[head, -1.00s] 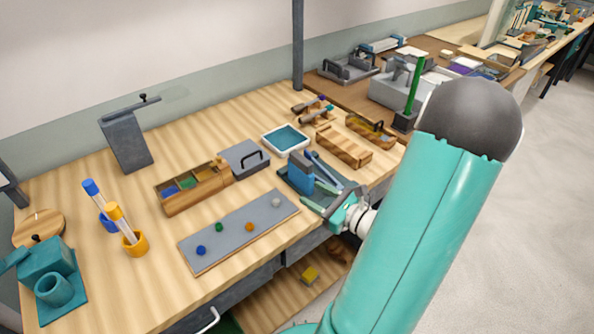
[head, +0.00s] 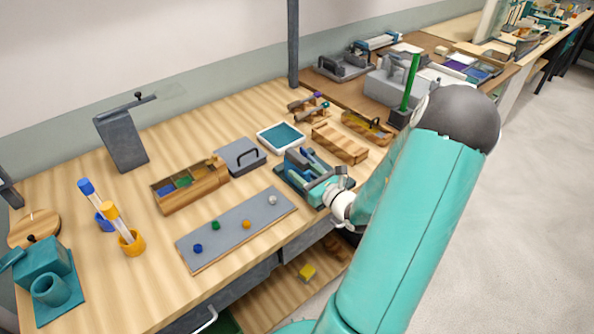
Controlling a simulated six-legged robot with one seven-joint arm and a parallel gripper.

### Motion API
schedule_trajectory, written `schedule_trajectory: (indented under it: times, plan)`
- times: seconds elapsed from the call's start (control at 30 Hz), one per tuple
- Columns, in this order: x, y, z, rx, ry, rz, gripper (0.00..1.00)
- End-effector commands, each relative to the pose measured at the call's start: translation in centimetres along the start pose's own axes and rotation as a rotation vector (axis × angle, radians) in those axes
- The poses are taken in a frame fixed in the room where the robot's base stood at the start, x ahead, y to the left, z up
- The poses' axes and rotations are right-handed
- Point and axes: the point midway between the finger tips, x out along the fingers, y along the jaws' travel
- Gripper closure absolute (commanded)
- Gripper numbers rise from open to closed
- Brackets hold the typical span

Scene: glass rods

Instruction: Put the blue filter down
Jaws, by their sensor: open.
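A small blue piece, which looks like the blue filter (head: 167,189), lies in the left compartment of the wooden box (head: 193,198). Green and amber pieces lie in the box's other compartments. My gripper (head: 305,172) is open at a blue upright fixture (head: 295,158) on a dark teal base near the table's right front edge. The fingers overlap the fixture in the picture; I cannot tell whether they touch it. No blue filter can be made out between the fingers.
A grey strip (head: 240,230) with several coloured knobs lies in front of the box. Two tubes in holders stand at the left.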

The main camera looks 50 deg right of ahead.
Motion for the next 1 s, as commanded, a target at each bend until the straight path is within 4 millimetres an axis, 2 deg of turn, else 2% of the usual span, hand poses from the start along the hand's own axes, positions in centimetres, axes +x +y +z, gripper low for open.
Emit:
schedule_trajectory:
  times: [0.1,0.2,0.43,0.47,0.6,0.7,1.0]
  plan:
    - [2.1,0.1,0.0,-0.001,-0.002,0.003,0.53]
    - [3.2,0.0,0.0,-0.001,0.0,0.001,0.53]
    - [3.4,0.0,0.0,-0.001,0.0,0.0,0.53]
    - [3.4,0.0,0.0,-0.001,0.0,0.0,0.57]
    - [3.4,0.0,0.0,-0.001,0.0,0.0,0.84]
    - [3.4,0.0,0.0,-0.001,0.0,0.0,1.0]
    - [3.4,0.0,0.1,-0.001,0.0,0.0,1.0]
